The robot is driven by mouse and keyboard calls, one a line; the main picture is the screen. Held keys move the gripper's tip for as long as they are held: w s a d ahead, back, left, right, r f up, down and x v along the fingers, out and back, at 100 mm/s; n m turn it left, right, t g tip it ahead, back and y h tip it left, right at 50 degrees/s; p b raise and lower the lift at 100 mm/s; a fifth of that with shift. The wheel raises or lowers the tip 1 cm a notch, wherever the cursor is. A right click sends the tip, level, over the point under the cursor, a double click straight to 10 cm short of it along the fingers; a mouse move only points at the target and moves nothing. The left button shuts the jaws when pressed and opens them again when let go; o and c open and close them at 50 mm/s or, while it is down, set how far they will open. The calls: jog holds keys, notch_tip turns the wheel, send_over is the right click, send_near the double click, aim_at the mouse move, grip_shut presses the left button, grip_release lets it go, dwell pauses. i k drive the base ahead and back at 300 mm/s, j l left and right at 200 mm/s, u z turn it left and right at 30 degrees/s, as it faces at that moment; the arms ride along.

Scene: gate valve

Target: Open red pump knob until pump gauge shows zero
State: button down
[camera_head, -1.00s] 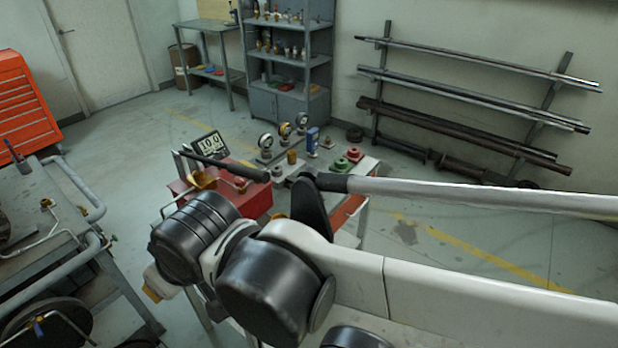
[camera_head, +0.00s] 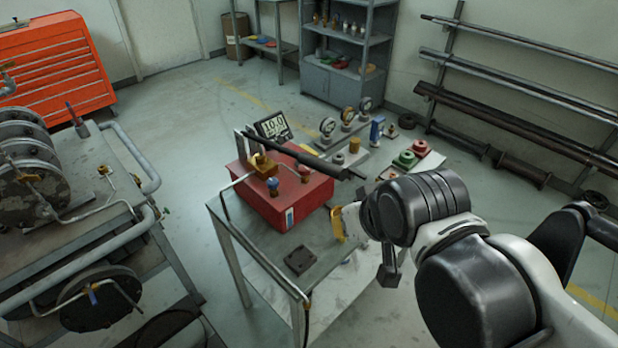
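The pump is a red box (camera_head: 285,210) with a long dark handle on top, standing on a grey table. A brass block (camera_head: 262,166) sits on its top. A small red knob (camera_head: 304,173) is on the pump's right side, and a blue knob (camera_head: 272,184) is at its front. The digital gauge (camera_head: 273,126) behind the pump appears to read 10.0. My gripper (camera_head: 388,268) is right of the pump, in front of the table and apart from the red knob.
The pump's table (camera_head: 250,238) has a dark square plate (camera_head: 300,260) near its front. Dial gauges (camera_head: 347,118) and small fittings stand behind. A cart (camera_head: 95,185) with pipes stands left. A red tool cabinet (camera_head: 55,65), shelf and pipe rack line the walls. Floor shows between the cart and table.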

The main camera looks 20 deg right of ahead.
aim_at(303, 170)
jog(key=i+l, duration=0.15)
jog(key=l, duration=0.15)
jog(key=i+l, duration=0.2)
jog(key=i+l+u, duration=0.1)
jog(key=l, duration=0.3)
jog(key=i+l+u, duration=0.3)
